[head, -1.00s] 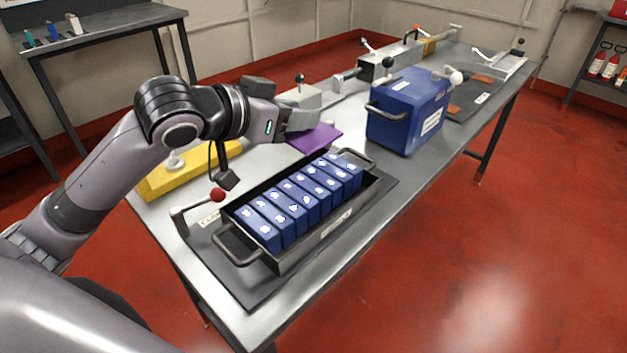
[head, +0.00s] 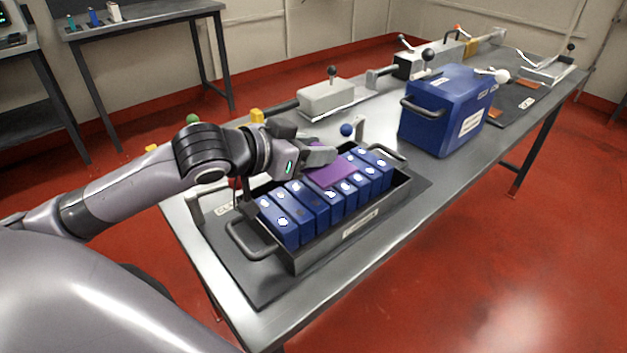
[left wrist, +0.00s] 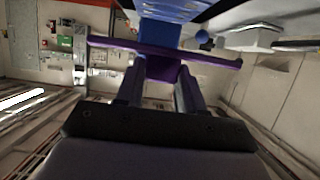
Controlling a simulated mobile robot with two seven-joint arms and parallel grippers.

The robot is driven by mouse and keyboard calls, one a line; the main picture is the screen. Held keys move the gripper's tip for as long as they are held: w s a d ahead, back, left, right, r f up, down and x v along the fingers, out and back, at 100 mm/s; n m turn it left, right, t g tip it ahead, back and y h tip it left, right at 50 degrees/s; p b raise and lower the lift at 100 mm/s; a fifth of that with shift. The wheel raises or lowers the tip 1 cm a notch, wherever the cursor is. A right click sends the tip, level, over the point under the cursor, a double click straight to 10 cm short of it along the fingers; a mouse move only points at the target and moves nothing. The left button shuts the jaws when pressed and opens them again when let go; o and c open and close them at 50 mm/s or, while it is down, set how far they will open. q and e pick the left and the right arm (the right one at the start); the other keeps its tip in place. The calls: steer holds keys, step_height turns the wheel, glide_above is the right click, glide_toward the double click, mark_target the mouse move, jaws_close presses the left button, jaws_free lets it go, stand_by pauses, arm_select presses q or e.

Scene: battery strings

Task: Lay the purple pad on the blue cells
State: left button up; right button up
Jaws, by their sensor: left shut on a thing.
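The purple pad (head: 331,172) is a thin flat piece held at its edge by my left gripper (head: 318,158). In the head view it lies over the far middle part of the row of blue cells (head: 308,207); I cannot tell whether it touches them. The left wrist view shows the pad (left wrist: 162,68) between the gripper's two fingers (left wrist: 160,88), with blue cells beyond it. The blue cells stand upright in a row in a dark tray with handles (head: 340,237). My right gripper is not in view.
A blue box (head: 440,112) with a handle stands to the right of the tray on the grey table (head: 230,258). A grey block with a black knob (head: 326,97) and a blue ball-topped lever (head: 347,130) stand behind the tray. The table's front edge is clear.

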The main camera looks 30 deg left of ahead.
mark_target(312, 191)
arm_select(q)
steer(key=shift+f+b, duration=0.5)
steer(key=shift+f, duration=2.25)
steer(key=shift+f, duration=0.15)
steer(key=o, duration=1.3)
steer(key=shift+c, duration=0.2)
steer(key=shift+s, duration=0.1)
